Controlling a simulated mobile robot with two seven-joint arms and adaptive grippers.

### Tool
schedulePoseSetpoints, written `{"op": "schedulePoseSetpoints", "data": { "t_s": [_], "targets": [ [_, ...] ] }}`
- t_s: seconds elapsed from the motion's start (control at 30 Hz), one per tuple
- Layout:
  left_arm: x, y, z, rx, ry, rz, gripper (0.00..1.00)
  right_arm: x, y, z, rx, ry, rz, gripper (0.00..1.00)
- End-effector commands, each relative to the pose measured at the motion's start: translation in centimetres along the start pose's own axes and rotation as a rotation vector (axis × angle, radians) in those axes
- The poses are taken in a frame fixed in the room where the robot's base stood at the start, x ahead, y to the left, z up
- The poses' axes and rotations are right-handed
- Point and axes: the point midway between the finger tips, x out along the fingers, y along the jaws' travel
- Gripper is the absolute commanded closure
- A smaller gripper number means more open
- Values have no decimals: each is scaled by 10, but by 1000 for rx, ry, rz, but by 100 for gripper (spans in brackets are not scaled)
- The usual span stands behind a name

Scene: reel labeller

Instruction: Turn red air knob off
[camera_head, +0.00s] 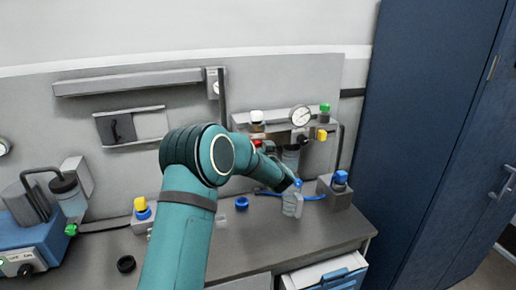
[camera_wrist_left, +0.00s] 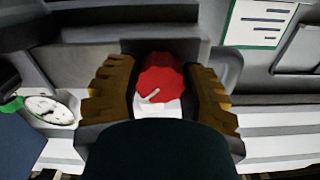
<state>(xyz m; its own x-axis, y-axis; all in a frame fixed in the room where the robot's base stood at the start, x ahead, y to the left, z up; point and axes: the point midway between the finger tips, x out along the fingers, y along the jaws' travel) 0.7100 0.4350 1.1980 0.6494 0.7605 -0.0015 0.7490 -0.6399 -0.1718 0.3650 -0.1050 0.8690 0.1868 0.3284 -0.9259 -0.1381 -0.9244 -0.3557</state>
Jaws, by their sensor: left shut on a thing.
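The red air knob (camera_wrist_left: 163,78) shows in the left wrist view with a short white mark on its lower face, slanting up to the right. My left gripper (camera_wrist_left: 160,88) has its two brown ridged fingers on either side of the knob, shut on it. In the head view a small red part, apparently the knob (camera_head: 257,143), shows just above my teal left arm, at the back unit under the gauge. My left arm hides much of that unit and the fingers there. My right gripper is in neither view.
A pressure gauge (camera_head: 301,116) and a green-capped part (camera_head: 324,108) sit on the unit's top. A blue knob (camera_head: 340,178) stands on a grey block to the right. A blue ring (camera_head: 242,203) and black ring (camera_head: 126,264) lie on the bench (camera_head: 262,245). A blue cabinet (camera_head: 425,130) stands right.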

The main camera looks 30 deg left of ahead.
Motion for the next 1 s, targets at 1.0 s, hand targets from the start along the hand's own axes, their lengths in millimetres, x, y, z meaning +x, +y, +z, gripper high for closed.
{"op": "schedulePoseSetpoints", "data": {
  "t_s": [1.0],
  "targets": [
    [0,-2,3,-841,6,0,94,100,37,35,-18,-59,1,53]
  ]
}}
